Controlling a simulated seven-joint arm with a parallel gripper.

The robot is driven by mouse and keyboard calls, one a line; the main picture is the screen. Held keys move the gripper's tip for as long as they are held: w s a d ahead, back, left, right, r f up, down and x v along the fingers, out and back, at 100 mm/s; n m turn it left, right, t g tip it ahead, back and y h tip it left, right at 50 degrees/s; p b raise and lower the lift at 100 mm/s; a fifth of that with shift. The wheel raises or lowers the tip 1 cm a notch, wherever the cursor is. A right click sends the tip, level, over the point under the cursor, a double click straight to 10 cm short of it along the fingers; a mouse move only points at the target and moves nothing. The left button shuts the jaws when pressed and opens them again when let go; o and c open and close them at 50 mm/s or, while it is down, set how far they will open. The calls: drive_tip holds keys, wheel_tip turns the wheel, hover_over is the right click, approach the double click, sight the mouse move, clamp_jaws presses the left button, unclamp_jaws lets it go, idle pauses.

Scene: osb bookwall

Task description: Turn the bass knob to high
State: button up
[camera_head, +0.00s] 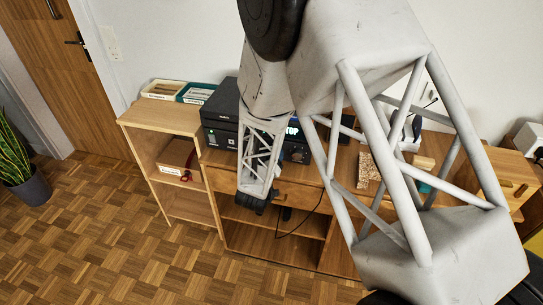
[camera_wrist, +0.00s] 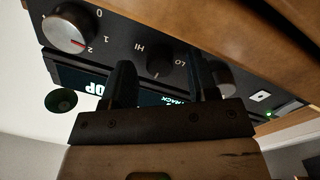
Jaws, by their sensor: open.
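In the wrist view, turned upside down, a small dark knob (camera_wrist: 158,62) sits on a black panel between the labels HI, on its left, and LO, on its right. No bass label is readable, and I cannot tell its pointer's direction. My gripper (camera_wrist: 163,82) is open, with one black finger on each side of this knob in the picture; I cannot tell whether they touch it. In the head view, the black audio unit (camera_head: 221,112) stands on the wooden furniture, partly hidden by my arm. My fingers cannot be made out there.
A silver knob (camera_wrist: 68,30) marked 0, 1, 2 is left of the dark knob. Another grey knob (camera_wrist: 226,80) is partly behind the right finger. A lit display (camera_wrist: 80,80) is partly covered. A wooden shelf (camera_head: 160,118) with trays stands left of the unit.

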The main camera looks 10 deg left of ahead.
drive_tip(key=c, duration=0.9)
drive_tip(key=shift+c, duration=0.2)
drive_tip(key=shift+m, duration=0.3)
drive_tip(key=m, duration=0.3)
drive_tip(key=shift+m, duration=0.4)
drive_tip(key=m, duration=0.8)
drive_tip(key=shift+r+m+g+y, duration=0.1)
drive_tip(key=shift+m+g+y, duration=0.2)
drive_tip(key=shift+m, duration=2.2)
